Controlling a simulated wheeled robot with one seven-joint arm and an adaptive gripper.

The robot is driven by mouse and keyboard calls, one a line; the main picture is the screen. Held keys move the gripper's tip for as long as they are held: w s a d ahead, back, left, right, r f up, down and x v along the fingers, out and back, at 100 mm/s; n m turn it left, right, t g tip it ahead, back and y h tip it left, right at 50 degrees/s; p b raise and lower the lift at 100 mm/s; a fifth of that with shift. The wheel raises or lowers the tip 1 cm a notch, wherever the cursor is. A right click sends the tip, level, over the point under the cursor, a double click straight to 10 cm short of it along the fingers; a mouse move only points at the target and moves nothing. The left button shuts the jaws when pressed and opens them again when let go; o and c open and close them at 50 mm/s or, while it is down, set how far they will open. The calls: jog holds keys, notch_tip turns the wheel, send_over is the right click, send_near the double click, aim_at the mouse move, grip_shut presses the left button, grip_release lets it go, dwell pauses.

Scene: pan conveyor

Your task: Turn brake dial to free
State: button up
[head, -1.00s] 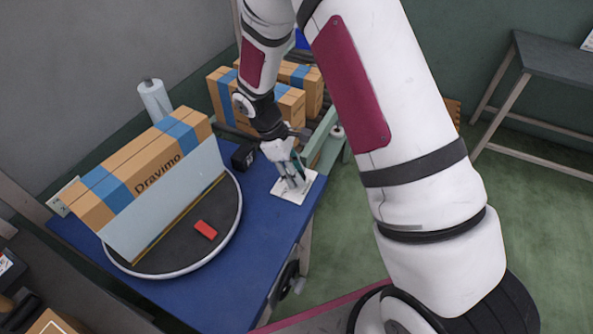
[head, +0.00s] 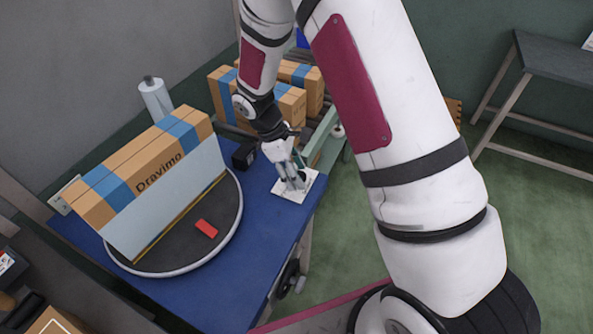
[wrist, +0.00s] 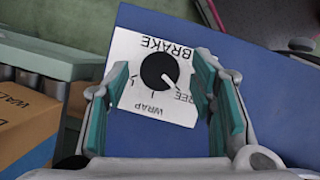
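The brake dial (wrist: 158,71) is a round black knob on a white label plate (wrist: 135,48). The plate carries the words BRAKE, FREE and WRAP. The knob's light pointer mark faces lower right in the wrist view, toward the FREE lettering. My gripper (wrist: 160,78) is open, with its teal fingers apart on the left and right of the knob and no visible contact. The right finger partly covers the word FREE. In the head view my gripper (head: 292,180) is low over the white plate (head: 306,187), and it hides the knob.
The blue table (head: 262,240) also bears a round turntable (head: 160,262) with Dravimo cartons (head: 150,165), a pale panel and a red block (head: 206,228). A small black box (head: 244,156) stands near the plate. More cartons (head: 290,105) stand behind my gripper.

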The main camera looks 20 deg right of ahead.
jog(key=v, duration=1.2)
jog(key=shift+r, duration=0.1)
jog(key=s+d+r+m+t+y+p, duration=0.1)
jog(key=s+d+r+m, duration=0.15)
jog(key=s+r, duration=0.5)
jog(key=s+d+r+m+t+y, duration=0.15)
jog(key=s+r+m, duration=0.25)
jog(key=r, duration=0.6)
jog(key=s+r+m+t+p, duration=0.1)
jog(key=s+r+m+t, duration=0.1)
jog(key=s, duration=0.6)
jog(key=s+d+r+m+t+y, duration=0.1)
jog(key=s+r+m+t, duration=0.1)
jog(key=s, duration=0.6)
jog(key=shift+d+r+m+p, duration=0.35)
jog(key=shift+r+m, duration=0.2)
jog(key=shift+m, duration=0.3)
